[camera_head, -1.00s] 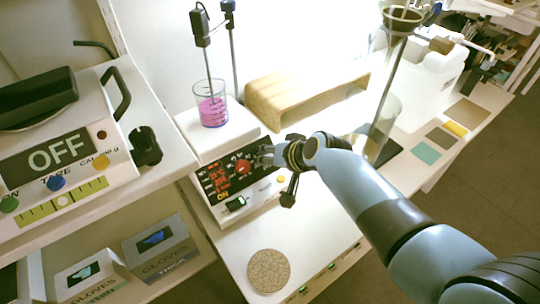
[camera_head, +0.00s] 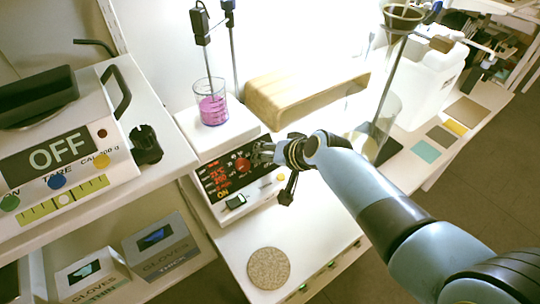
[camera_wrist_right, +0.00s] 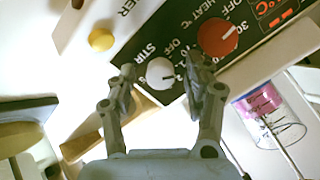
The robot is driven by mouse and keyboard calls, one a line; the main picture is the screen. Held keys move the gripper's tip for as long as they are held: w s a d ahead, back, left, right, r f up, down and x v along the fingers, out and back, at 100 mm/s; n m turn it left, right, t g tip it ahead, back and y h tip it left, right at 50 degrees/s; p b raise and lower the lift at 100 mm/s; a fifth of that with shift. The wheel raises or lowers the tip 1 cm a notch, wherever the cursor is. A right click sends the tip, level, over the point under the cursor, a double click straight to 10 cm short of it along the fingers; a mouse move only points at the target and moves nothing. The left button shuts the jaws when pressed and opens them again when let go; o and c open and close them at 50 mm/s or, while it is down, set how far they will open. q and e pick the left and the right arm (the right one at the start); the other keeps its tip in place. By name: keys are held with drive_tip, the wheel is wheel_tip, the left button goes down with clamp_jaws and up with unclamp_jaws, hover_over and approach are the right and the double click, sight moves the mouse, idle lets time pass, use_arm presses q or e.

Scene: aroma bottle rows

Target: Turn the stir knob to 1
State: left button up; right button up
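The white stir knob (camera_wrist_right: 160,73) sits on the dark panel beside the STIR and OFF labels in the right wrist view, with a short dark mark on its right side. My right gripper (camera_wrist_right: 160,76) is open, one finger on each side of the knob, with small gaps visible. In the head view my right gripper (camera_head: 258,153) is at the upper right of the hotplate stirrer's panel (camera_head: 214,180) and hides the stir knob. The red heat knob (camera_head: 243,165) is close by; it also shows in the right wrist view (camera_wrist_right: 218,35). My left gripper is not in view.
A wooden block (camera_head: 300,99) is behind my right gripper. A round cork mat (camera_head: 268,268) lies on the bench in front. A balance (camera_head: 50,165) stands at left.

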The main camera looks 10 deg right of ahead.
drive_tip(key=shift+r, duration=0.1)
drive_tip(key=v, duration=1.2)
